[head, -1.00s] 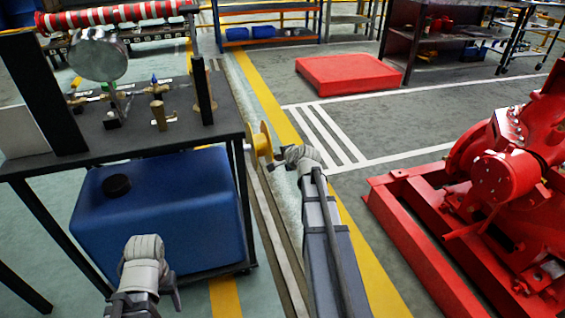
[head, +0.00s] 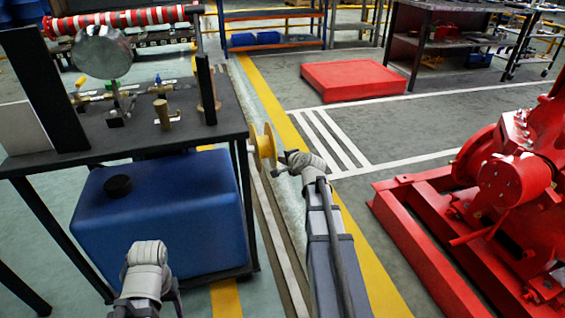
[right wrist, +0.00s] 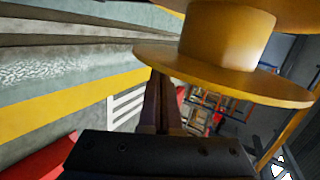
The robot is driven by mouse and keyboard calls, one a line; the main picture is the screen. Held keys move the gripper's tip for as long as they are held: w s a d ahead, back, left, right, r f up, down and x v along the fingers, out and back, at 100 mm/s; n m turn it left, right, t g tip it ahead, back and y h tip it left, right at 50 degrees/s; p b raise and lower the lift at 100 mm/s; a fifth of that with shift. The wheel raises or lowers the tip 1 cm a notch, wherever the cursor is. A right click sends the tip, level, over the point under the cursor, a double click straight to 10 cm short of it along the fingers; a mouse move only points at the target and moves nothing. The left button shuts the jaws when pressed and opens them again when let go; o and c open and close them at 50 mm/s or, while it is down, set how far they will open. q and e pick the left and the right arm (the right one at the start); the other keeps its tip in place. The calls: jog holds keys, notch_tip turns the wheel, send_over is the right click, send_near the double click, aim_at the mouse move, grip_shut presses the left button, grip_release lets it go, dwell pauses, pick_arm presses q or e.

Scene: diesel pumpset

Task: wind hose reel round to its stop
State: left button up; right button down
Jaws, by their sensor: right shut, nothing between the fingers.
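The hose reel is a yellow flanged spool (head: 265,147) on the right side of the dark bench, beside the bench leg. In the right wrist view its yellow hub and flange (right wrist: 226,45) fill the upper right, close to my fingers. My right gripper (head: 281,166) is at the reel's right side, partly hidden by its own wrist. In the right wrist view its fingers (right wrist: 160,95) are together with nothing between them, their tips by the flange's left edge. I cannot tell whether they touch it. My left arm shows at the lower left; its fingers are not visible.
A blue tank (head: 160,215) stands under the bench (head: 130,143), which carries brass valves and a round gauge. A red pumpset (head: 505,190) on a red frame is at the right. A red platform (head: 352,80) lies farther back. The floor between is clear.

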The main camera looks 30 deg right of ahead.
pick_arm(q)
notch_tip(320, 180, down, 4)
jog(key=b, duration=0.4)
jog(key=shift+f, duration=0.15)
pick_arm(e)
jog(key=shift+w+d+f+t, duration=0.15)
jog(key=shift+w+f+t, duration=0.05)
jog(key=shift+w+t, duration=0.3)
jog(key=shift+w+d+f+t, duration=0.15)
jog(key=shift+w+t, duration=0.35)
jog(key=shift+w, duration=0.25)
pick_arm(q)
jog(key=shift+d+f, duration=0.1)
